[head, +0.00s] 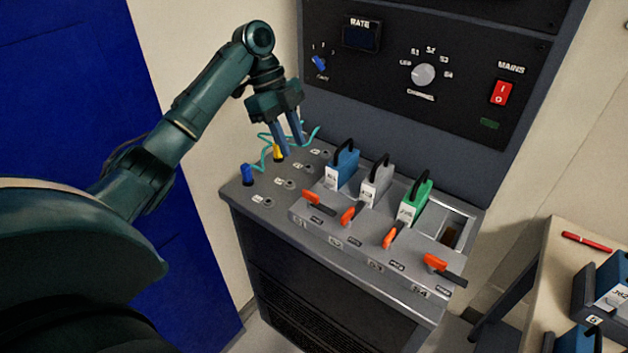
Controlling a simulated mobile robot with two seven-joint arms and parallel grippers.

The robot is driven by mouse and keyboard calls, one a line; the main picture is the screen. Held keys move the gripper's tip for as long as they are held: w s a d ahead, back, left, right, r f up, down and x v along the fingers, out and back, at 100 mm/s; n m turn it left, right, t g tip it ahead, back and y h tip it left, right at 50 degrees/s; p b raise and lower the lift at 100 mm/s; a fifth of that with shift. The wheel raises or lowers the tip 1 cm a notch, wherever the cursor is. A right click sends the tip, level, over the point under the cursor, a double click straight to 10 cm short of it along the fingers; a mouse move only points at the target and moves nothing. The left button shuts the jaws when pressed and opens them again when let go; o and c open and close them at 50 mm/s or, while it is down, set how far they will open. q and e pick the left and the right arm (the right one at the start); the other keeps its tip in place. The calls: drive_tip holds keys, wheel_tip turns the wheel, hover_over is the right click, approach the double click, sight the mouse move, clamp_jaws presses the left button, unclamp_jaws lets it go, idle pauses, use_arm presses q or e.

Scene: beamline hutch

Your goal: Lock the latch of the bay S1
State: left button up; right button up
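Bay S1 is the leftmost of the row on the grey console and holds a blue module (345,165) with a black handle. The S1 latch (313,198) in front of it is a lever with an orange grip. It lies along the row, grip to the left, angled like the S4 latch (436,263). The S2 latch (348,216) and S3 latch (390,237) are turned differently, across the row. My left gripper (294,147) points down behind and left of the S1 latch, above the console. Its fingers are apart, with nothing seen between them. My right gripper is out of view.
A grey module (376,184) and green module (414,203) fill S2 and S3; S4 is empty. A bench (556,262) stands right.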

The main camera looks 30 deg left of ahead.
sight(310, 193)
use_arm(q)
drive_tip(key=p+x, duration=0.1)
drive_tip(key=x, duration=1.1)
drive_tip(key=shift+s, duration=0.1)
drive_tip(key=shift+c, duration=0.5)
clamp_jaws()
